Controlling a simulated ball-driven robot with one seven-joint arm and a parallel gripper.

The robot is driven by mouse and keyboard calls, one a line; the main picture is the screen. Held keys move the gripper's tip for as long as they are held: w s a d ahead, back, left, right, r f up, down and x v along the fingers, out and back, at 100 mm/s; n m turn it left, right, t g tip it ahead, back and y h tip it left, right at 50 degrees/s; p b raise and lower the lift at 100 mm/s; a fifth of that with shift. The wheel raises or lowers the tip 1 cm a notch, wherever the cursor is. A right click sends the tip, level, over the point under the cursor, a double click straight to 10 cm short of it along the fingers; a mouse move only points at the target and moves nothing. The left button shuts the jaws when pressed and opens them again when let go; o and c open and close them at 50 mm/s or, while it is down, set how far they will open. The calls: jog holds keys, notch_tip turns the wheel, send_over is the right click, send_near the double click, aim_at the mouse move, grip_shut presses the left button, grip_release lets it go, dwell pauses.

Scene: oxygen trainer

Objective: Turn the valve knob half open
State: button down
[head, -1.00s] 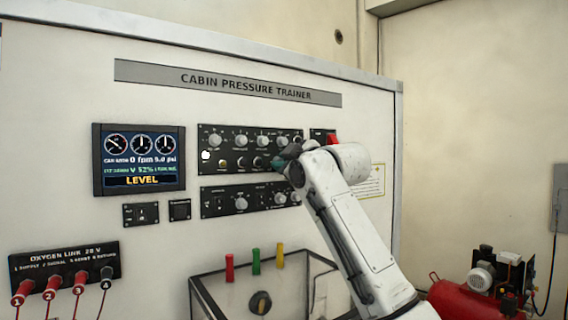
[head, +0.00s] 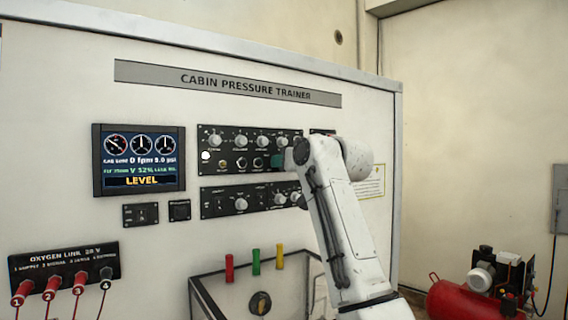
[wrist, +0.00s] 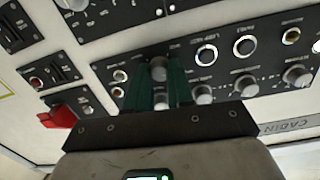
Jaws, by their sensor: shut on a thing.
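The grey valve knob (wrist: 158,70) is on the upper black panel, between the tips of my gripper's teal fingers in the wrist view. My gripper (wrist: 161,78) is shut on it. In the head view my gripper (head: 278,161) is at the lower right end of the upper panel (head: 206,172), and the gripped knob is hidden behind the fingers and wrist. The display (head: 139,160) at the left of the panel shows three dials, some small readings and the word LEVEL; the valve percentage is too small to read surely.
Other knobs crowd close around my fingers, including one (wrist: 203,95) beside them. A red switch guard (wrist: 58,117) is at the left in the wrist view. A lower black panel (head: 224,210) lies just below. A red compressor (head: 462,302) stands on the right.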

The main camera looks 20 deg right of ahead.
jog(key=shift+d+f+m+y, duration=0.1)
jog(key=shift+m+y, duration=0.15)
jog(key=shift+m, duration=3.15)
jog(key=shift+m+y, duration=0.25)
jog(key=shift+m, duration=3.15)
jog(key=c, duration=1)
grip_release()
jog(key=b+v, duration=0.5)
jog(key=v, duration=0.5)
jog(key=shift+s+d, duration=0.2)
jog(key=shift+s, duration=0.15)
